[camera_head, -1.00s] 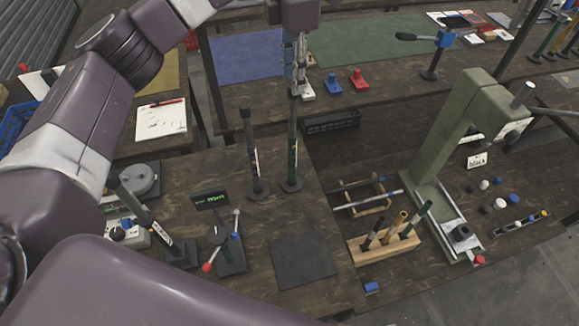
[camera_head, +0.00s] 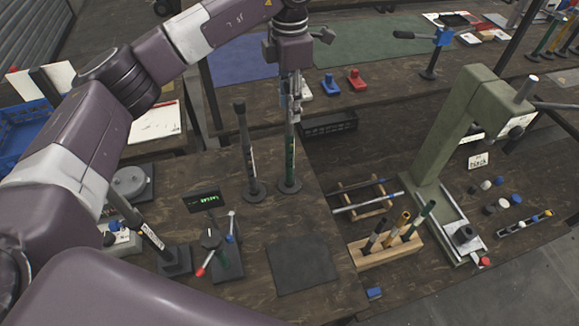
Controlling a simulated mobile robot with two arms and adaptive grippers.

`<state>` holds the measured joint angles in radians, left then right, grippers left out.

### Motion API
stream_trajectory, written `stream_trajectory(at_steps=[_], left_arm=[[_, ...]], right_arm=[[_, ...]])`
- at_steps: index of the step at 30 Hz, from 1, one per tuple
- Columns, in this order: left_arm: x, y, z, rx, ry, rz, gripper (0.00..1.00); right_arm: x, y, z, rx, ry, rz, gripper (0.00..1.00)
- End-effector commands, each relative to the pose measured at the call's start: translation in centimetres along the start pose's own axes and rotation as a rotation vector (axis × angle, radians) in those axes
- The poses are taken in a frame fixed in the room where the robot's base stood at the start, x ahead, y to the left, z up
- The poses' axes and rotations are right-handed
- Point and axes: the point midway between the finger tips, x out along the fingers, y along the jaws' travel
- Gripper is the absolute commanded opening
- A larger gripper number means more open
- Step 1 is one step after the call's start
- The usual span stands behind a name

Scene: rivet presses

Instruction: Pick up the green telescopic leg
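A slim telescopic leg with a green band (camera_head: 290,155) stands upright on a round dark base on the wooden table in the middle of the view. My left gripper (camera_head: 291,112) comes down from above and overlaps the upper end of this leg. Its fingers point downward, and the leg's top is hidden among them. They are too small here to show whether they are closed on it. A dark leg (camera_head: 246,150) stands upright on its own base just to the left. My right gripper is out of view.
A wooden block (camera_head: 378,256) holds several short legs, one with green. A green press (camera_head: 440,150) stands to the right. A small display (camera_head: 202,201), a lever device (camera_head: 222,258) and a dark mat (camera_head: 302,262) lie nearer. Another leg (camera_head: 150,236) stands at left.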

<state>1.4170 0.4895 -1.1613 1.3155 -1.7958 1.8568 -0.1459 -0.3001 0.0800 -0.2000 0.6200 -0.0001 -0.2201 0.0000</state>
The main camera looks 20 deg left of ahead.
Motion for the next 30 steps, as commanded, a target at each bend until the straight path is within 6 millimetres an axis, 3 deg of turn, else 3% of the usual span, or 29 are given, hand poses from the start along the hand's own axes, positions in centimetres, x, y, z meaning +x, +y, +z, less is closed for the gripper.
stream_trajectory(at_steps=[3, 9, 16, 25, 30], left_arm=[[1.3, -0.1, -0.2, -0.001, 0.003, -0.004, 0.33], [3.6, -0.1, -0.1, 0.0, 0.002, -0.002, 0.33], [3.9, -0.1, -0.1, 0.0, 0.0, 0.0, 0.33], [3.8, -0.1, -0.1, 0.0, 0.0, -0.001, 0.01], [3.8, -0.1, -0.1, 0.0, 0.0, 0.0, 0.0]], right_arm=[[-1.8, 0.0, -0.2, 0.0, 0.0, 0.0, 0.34], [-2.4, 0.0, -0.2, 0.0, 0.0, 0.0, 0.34], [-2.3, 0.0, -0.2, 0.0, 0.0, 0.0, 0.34], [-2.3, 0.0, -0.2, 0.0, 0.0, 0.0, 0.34], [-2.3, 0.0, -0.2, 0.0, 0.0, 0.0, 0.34]])
